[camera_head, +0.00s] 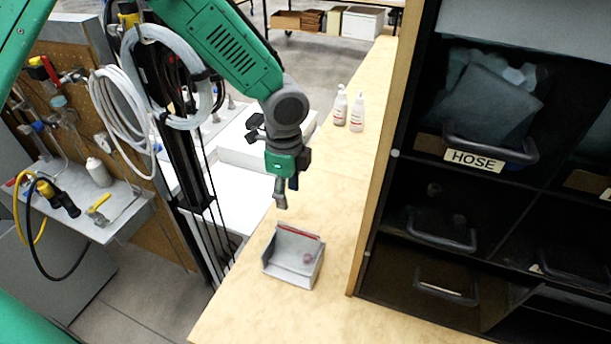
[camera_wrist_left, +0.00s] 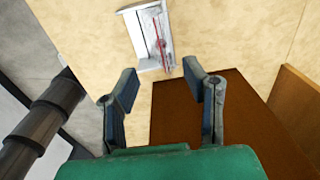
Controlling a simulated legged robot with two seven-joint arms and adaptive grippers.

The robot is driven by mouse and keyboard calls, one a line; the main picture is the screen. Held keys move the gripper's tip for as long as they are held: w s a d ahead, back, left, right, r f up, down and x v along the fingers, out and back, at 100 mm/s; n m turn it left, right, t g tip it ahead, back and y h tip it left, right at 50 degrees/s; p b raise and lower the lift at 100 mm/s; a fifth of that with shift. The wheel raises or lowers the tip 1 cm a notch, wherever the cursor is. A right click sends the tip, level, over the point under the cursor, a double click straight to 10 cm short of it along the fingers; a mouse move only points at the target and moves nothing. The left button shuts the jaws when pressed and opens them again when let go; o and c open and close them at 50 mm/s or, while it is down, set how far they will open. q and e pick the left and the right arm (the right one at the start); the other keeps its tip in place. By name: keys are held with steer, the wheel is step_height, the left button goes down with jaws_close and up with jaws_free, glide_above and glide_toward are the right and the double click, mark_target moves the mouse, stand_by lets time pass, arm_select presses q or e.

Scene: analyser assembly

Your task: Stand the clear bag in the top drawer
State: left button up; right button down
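What looks like a clear bag with a red strip along its top (camera_head: 298,232) is in a small grey open-fronted holder (camera_head: 284,277) on the wooden bench. A small pinkish round thing shows in it. The red strip also shows in the left wrist view (camera_wrist_left: 157,27), in the holder (camera_wrist_left: 141,38). My left gripper (camera_head: 281,192) hangs above and behind the holder, apart from it. Its fingers (camera_wrist_left: 162,84) are spread with nothing between them. The top drawer, labelled HOSE (camera_head: 430,146), is in the dark cabinet at right and holds crumpled bluish-grey translucent contents. My right gripper is out of view.
The cabinet's wooden side edge (camera_head: 374,205) stands right of the holder. Two white bottles (camera_head: 357,110) stand farther back on the bench (camera_head: 335,180). Lower drawers with handles (camera_head: 440,238) sit below the HOSE drawer. Coiled hoses (camera_head: 125,120) hang at left. The bench around the holder is clear.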

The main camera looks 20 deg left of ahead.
arm_select(q)
glide_above(294, 228)
step_height(294, 228, down, 6)
steer(key=shift+d+r, duration=0.1)
steer(key=f, duration=0.4)
steer(key=a+f, duration=0.1)
steer(key=f, duration=0.2)
steer(key=shift+d+f, duration=0.1)
steer(key=shift+f, duration=0.3)
steer(key=shift+d, duration=0.2)
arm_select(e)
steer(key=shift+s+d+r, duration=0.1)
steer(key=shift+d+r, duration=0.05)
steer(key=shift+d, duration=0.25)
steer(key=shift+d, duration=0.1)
